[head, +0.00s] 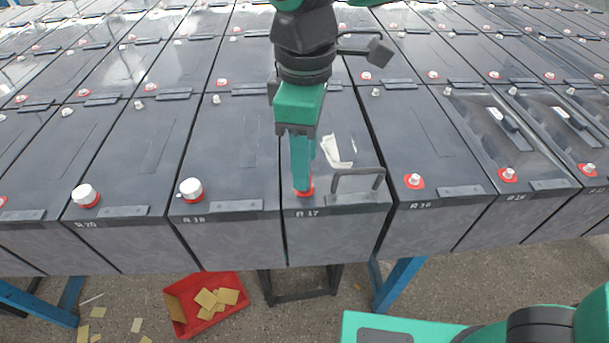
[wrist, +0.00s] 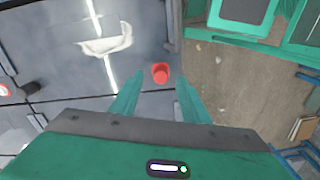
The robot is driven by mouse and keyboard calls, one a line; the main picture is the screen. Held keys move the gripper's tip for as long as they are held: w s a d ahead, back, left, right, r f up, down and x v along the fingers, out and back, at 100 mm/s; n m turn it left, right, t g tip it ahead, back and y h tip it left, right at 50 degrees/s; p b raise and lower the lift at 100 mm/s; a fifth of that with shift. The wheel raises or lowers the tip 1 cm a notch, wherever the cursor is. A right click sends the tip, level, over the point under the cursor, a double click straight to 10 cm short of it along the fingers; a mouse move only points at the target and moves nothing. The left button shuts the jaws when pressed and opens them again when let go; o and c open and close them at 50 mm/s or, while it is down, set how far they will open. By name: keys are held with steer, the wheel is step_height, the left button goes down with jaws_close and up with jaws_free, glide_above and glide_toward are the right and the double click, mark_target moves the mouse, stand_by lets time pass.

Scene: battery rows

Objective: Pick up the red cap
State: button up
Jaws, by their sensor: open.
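The red cap (wrist: 160,73) shows whole in the wrist view, on the grey battery top near its front edge. In the head view the red cap (head: 306,193) is partly hidden behind my fingers, at the front edge of the battery marked R 17 (head: 262,140). My gripper (head: 303,184) points down at it. In the wrist view my gripper (wrist: 160,82) is open, one finger on each side of the cap, with gaps showing between cap and fingers. Whether the fingertips reach down to the cap's level I cannot tell.
A grey handle (head: 358,172) stands up just right of the cap. A white torn scrap (head: 335,151) lies behind it. White-topped caps (head: 190,188) stand on batteries to the left. A red tray (head: 238,305) with yellowish pieces sits on the floor in front.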

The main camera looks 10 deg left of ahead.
steer(key=shift+f, duration=1.45)
steer(key=shift+c, duration=0.3)
steer(key=c, duration=1)
steer(key=shift+r, duration=0.1)
steer(key=shift+r, duration=0.5)
step_height(320, 180, up, 3)
steer(key=shift+f, duration=0.2)
steer(key=s+a+r, duration=0.4)
steer(key=s+r, duration=0.3)
steer(key=s, duration=0.3)
steer(key=shift+s+a, duration=0.25)
steer(key=shift+s, duration=0.15)
